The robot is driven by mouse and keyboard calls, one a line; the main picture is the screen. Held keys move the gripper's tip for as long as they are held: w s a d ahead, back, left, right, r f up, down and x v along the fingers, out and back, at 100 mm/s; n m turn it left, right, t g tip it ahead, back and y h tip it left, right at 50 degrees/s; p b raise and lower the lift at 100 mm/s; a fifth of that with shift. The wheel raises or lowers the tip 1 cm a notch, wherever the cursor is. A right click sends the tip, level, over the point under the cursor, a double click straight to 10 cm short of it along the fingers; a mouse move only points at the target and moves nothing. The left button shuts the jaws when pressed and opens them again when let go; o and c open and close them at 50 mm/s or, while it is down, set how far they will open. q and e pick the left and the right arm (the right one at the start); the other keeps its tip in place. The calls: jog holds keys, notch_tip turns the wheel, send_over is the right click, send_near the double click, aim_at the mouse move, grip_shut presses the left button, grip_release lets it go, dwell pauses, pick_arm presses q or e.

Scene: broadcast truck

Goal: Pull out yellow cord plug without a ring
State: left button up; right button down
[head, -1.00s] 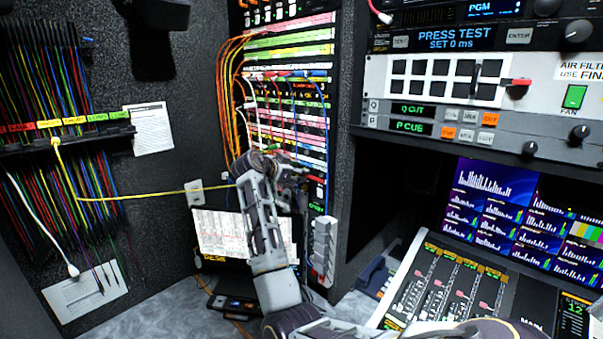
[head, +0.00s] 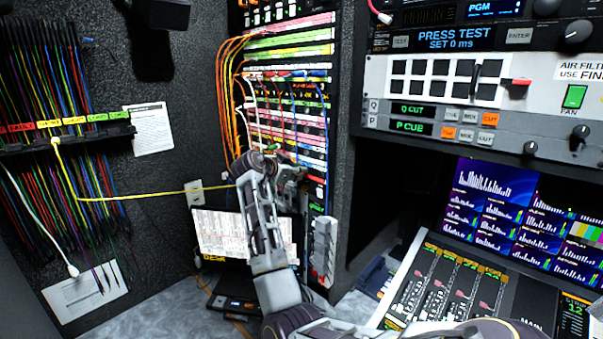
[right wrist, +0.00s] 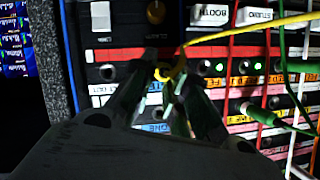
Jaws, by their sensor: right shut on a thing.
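A yellow cord (head: 160,195) runs from the cord rack at the left, across the corner, to behind my right arm. My right gripper (head: 290,172) is at the patch bay (head: 318,135), low on its face. In the right wrist view my right gripper (right wrist: 168,85) is shut on the yellow cord's plug (right wrist: 163,74). The cord (right wrist: 240,32) leaves the plug towards the upper right. The fingers partly hide the plug, and I cannot tell whether its tip is in a jack. My left gripper is not in view.
In the right wrist view a green plug (right wrist: 262,115) and red and white cords hang close to the right of my fingers. A mixing desk (head: 450,290) and rack units fill the right side.

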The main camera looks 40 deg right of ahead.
jog(key=a+b, duration=0.1)
jog(key=a, duration=0.6)
jog(key=shift+s, duration=0.3)
dwell(4.8)
jog(key=shift+s+a, duration=0.15)
jog(key=shift+a, duration=1.15)
jog(key=shift+a, duration=0.15)
